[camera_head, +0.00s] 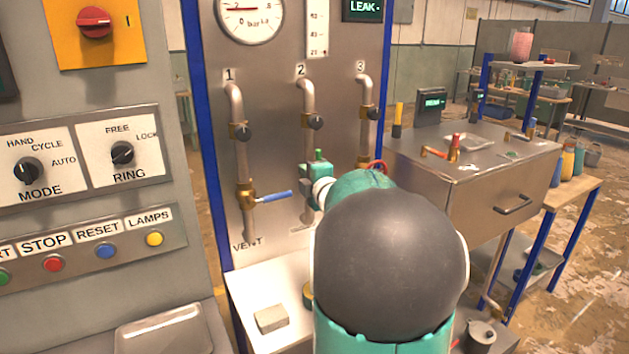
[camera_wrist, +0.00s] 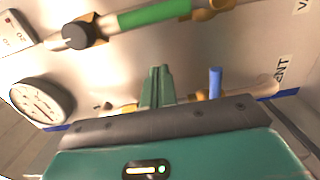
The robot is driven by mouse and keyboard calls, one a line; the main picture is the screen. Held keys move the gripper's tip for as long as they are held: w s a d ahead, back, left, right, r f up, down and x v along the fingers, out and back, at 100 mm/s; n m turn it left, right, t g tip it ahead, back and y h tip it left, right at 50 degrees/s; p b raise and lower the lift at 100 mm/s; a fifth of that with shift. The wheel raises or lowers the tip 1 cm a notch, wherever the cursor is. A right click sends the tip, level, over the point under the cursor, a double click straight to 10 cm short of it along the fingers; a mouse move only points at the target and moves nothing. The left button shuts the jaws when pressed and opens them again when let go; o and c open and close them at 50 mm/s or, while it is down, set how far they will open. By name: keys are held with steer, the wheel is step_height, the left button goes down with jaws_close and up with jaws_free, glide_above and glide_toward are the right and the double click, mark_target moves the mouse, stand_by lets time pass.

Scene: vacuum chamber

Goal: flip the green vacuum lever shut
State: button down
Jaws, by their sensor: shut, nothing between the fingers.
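The green lever (camera_wrist: 155,14) shows at the top of the wrist view. It lies along its pipe, between a black knob and a brass valve body (camera_wrist: 207,9). My gripper (camera_wrist: 158,72) is shut and empty, its fingertips together and apart from the lever in that picture, below it. In the head view my gripper (camera_head: 308,178) is in front of pipe 2, at the height of its lower valve, and hides that valve. A green upright piece shows there; I cannot tell whether it is the lever or a finger.
A blue lever (camera_head: 273,197) sticks out from pipe 1, left of my gripper; it also shows in the wrist view (camera_wrist: 215,82). Black knobs (camera_head: 316,122) sit higher on the pipes. A pale block (camera_head: 271,318) lies on the shelf below. The display (camera_head: 364,8) reads LEAK.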

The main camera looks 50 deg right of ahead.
steer(key=shift+w+d, duration=0.15)
steer(key=shift+d, duration=1.95)
steer(key=shift+w, duration=0.1)
steer(key=shift+s+d+m, duration=0.15)
steer(key=shift+s+m, duration=0.05)
steer(key=shift+m, duration=0.1)
